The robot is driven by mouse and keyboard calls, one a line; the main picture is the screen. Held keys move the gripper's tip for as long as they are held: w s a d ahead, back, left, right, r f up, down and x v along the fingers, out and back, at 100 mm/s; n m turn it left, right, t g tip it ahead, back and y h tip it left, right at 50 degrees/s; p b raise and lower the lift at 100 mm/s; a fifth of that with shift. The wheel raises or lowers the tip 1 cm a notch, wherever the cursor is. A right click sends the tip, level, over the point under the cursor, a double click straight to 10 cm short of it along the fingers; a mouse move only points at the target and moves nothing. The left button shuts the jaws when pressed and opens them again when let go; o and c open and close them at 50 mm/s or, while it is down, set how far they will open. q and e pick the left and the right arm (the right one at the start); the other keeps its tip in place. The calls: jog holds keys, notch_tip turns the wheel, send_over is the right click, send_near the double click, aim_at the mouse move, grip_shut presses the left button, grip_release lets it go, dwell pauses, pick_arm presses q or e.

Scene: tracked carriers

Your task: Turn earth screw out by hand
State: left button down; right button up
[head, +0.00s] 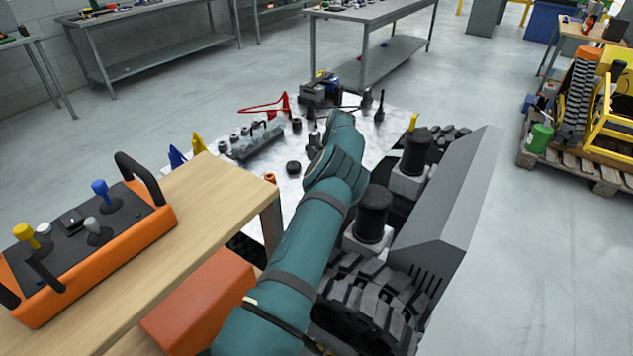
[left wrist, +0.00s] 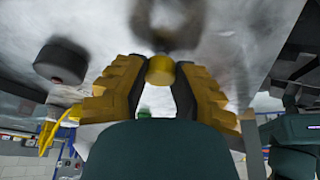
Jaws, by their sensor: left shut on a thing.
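In the left wrist view my left gripper (left wrist: 159,72) has its yellow-and-black fingers closed around a small yellow round piece (left wrist: 160,70). Its end shows between the fingertips; the rest is hidden or blurred. I cannot tell for certain that it is the earth screw. A blurred dark ring-like part (left wrist: 170,22) lies just beyond the fingertips, over a pale surface. In the head view a teal arm of mine reaches forward over the white sheet (head: 375,155), and its gripper is hidden. My right gripper does not show.
A black puck (head: 293,167) and a fitting with several black knobs (head: 258,140) lie on the sheet. The tracked carrier (head: 440,215) stands close right of the arm. An orange control box (head: 95,265) sits on the wooden table (head: 215,200) at left.

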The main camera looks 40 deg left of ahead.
pick_arm(q)
jog(key=shift+d+f+n, duration=0.2)
jog(key=shift+n, duration=0.1)
dwell(0.4)
jog(key=c, duration=0.7)
grip_release()
jog(key=shift+w, duration=0.1)
jog(key=shift+a+r, duration=0.1)
jog(key=shift+r, duration=0.05)
jog(key=shift+r, duration=0.2)
notch_tip(320, 180, up, 10)
jog(key=shift+f, duration=0.25)
